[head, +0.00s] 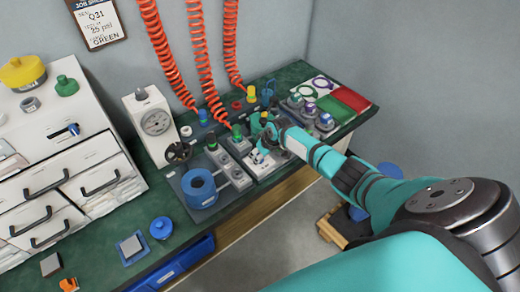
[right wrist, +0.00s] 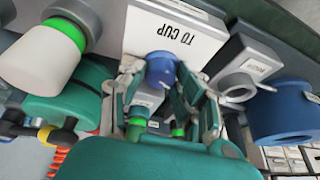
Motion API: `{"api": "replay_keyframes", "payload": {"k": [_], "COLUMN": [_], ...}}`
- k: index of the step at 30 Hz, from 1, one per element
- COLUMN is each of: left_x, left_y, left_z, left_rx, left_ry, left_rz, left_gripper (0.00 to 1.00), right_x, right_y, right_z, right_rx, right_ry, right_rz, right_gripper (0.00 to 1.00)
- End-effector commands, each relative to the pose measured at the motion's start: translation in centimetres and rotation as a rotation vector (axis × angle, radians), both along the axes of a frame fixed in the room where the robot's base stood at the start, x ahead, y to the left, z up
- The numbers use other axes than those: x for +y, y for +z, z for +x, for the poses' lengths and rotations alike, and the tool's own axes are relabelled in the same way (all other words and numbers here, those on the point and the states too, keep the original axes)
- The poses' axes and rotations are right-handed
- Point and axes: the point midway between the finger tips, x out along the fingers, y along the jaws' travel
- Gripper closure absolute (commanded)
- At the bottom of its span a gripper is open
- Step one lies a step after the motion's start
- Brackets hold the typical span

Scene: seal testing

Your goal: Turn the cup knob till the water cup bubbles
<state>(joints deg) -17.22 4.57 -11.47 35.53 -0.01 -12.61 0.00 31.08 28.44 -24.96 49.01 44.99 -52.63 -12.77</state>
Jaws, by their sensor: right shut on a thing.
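My right gripper (head: 266,136) reaches the fixture panel on the green bench from the right. In the right wrist view my right gripper (right wrist: 160,76) is shut on a blue knob (right wrist: 160,68), one finger on each side. The knob sits in front of a white block labelled "TO CUP" (right wrist: 183,33). In the head view the gripper and arm hide the knob. A blue round cup (head: 199,188) stands on the panel left of the gripper; it also shows in the right wrist view (right wrist: 283,112). I cannot see its inside or any bubbles. My left gripper is not in view.
Orange coiled hoses (head: 200,60) hang behind the panel. A pressure gauge (head: 156,122) and a dark handwheel (head: 178,152) stand at its left. A white drawer unit (head: 60,180) fills the left. Red and green pads (head: 350,98) lie at the far right.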

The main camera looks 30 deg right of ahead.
Motion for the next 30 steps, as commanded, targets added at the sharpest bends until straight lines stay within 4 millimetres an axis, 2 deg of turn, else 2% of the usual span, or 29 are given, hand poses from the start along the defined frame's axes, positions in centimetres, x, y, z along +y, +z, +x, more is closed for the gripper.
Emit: {"api": "replay_keyframes", "payload": {"k": [1,10,21,30], "left_x": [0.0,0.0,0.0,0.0], "left_y": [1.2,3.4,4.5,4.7], "left_z": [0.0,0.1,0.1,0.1], "left_rx": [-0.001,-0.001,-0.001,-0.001], "left_ry": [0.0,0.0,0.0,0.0], "left_rz": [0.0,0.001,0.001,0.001], "left_gripper": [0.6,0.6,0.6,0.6], "right_x": [0.3,0.4,0.4,0.3], "right_y": [0.5,0.3,0.1,0.0], "right_z": [-0.1,0.0,0.0,0.0], "right_rx": [0.003,0.002,0.002,0.0], "right_ry": [-0.044,-0.297,-0.48,-0.52], "right_rz": [0.003,0.002,0.002,0.001], "right_gripper": [1.0,1.0,1.0,1.0]}}
